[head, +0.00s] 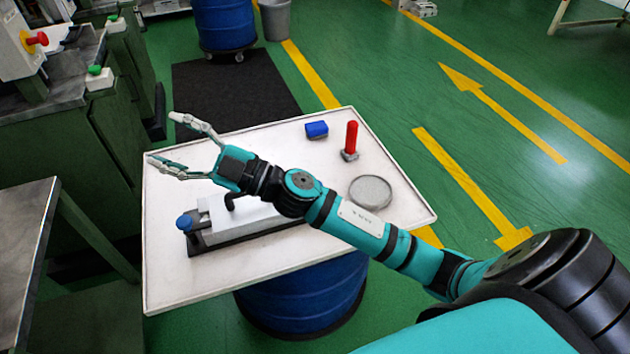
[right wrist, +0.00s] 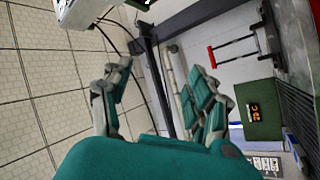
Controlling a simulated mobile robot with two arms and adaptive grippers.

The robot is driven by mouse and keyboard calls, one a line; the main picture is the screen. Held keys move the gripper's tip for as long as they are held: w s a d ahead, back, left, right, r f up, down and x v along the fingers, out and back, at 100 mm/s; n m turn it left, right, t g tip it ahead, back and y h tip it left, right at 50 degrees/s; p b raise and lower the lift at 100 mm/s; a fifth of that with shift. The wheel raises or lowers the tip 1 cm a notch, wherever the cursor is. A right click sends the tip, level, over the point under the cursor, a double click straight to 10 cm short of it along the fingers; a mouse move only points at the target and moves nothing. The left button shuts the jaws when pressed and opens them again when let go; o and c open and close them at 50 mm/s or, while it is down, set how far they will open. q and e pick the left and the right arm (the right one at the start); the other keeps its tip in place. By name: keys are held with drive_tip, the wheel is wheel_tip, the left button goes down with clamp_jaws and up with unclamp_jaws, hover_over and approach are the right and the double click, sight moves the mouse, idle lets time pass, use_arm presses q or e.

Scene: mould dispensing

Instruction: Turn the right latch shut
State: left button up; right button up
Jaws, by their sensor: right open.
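A pale grey mould (head: 222,222) sits on a dark base on the white tabletop (head: 165,285). A blue knob (head: 184,222) stands at its left end. A black hooked lever (head: 231,203), which looks like a latch, shows on top beside my arm. I cannot tell if it is the right latch or how far it is turned; my arm covers the mould's right part. My right gripper (head: 164,140) is open and empty, above the far left of the table, past the mould. It also shows open in the right wrist view (right wrist: 160,78). My left gripper is out of view.
A blue block (head: 317,129), a red-handled tool (head: 351,139) and a round grey dish (head: 370,192) are on the table's right half. A blue drum (head: 305,295) is under the tabletop. Green machines (head: 75,145) stand at the left. The table's front left is clear.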

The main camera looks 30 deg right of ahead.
drive_tip(key=s+a+n+g+y, duration=0.2)
drive_tip(key=a+n+g+y, duration=0.1)
drive_tip(key=n+g, duration=0.3)
drive_tip(key=g+h, duration=1)
drive_tip(key=h, duration=0.9)
hover_over(315, 181)
drive_tip(key=s, duration=0.1)
wheel_tip(315, 181, down, 7)
drive_tip(key=shift+n, duration=0.5)
drive_tip(key=f, duration=0.5)
drive_tip(key=f+p, duration=0.1)
drive_tip(key=f, duration=1)
drive_tip(key=shift+a+f, duration=0.3)
drive_tip(key=shift+f, duration=0.1)
drive_tip(key=c, duration=1.2)
drive_tip(key=shift+o, duration=0.2)
